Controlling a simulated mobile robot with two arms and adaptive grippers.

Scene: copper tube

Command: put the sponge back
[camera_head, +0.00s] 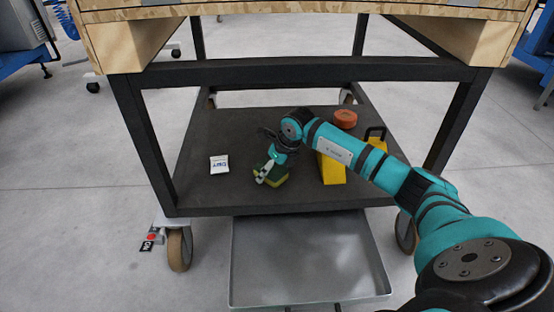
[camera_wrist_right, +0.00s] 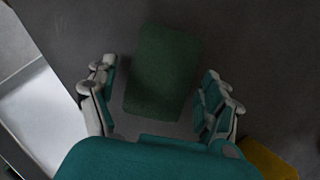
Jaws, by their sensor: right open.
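The sponge (camera_head: 278,179), dark green on top with yellow below, lies on the dark lower shelf (camera_head: 225,192) of the cart. My right gripper (camera_head: 263,176) is down at the sponge, at its left end in the head view. In the right wrist view, the green face of the sponge (camera_wrist_right: 163,72) shows ahead of and between the open fingers of my right gripper (camera_wrist_right: 158,98). There is a visible gap between the sponge and each finger. My left gripper is in neither view.
On the shelf are a white box (camera_head: 219,165) at the left, a yellow object (camera_head: 331,169) partly behind my right arm, and an orange-red round object (camera_head: 345,119) at the back. A metal tray (camera_head: 308,262) is below the shelf's front edge. The wooden top (camera_head: 300,8) overhangs the shelf.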

